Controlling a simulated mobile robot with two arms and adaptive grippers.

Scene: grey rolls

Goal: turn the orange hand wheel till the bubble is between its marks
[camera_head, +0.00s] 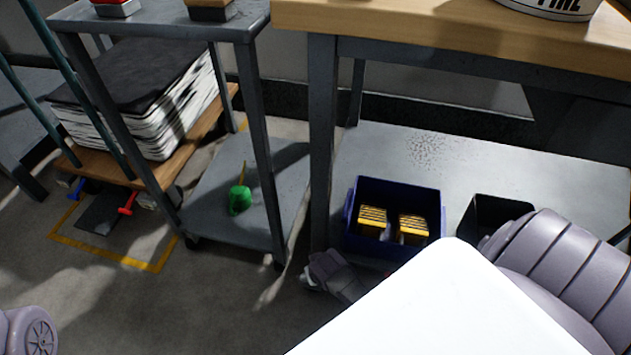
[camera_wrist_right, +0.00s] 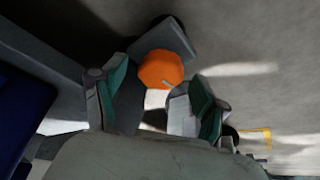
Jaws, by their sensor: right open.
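The orange hand wheel (camera_wrist_right: 160,69) shows in the right wrist view, between and just beyond the fingertips of my right gripper (camera_wrist_right: 158,88). The gripper's green-padded fingers stand apart on either side of it; I cannot tell whether they touch it. A dark grey block or plate (camera_wrist_right: 178,38) lies beside the wheel. In the head view my right gripper (camera_head: 335,277) is low by the workbench leg (camera_head: 322,150), partly behind a white surface. The wheel cannot be made out there. No bubble or marks show in either view. My left gripper is out of view.
A blue bin (camera_head: 352,215) with yellow-black items and a black bin (camera_head: 490,208) stand on the bench's lower shelf (camera_head: 405,145). A grey cart (camera_head: 215,215) holds a green object. A wooden dolly (camera_head: 95,165) carries stacked sheets.

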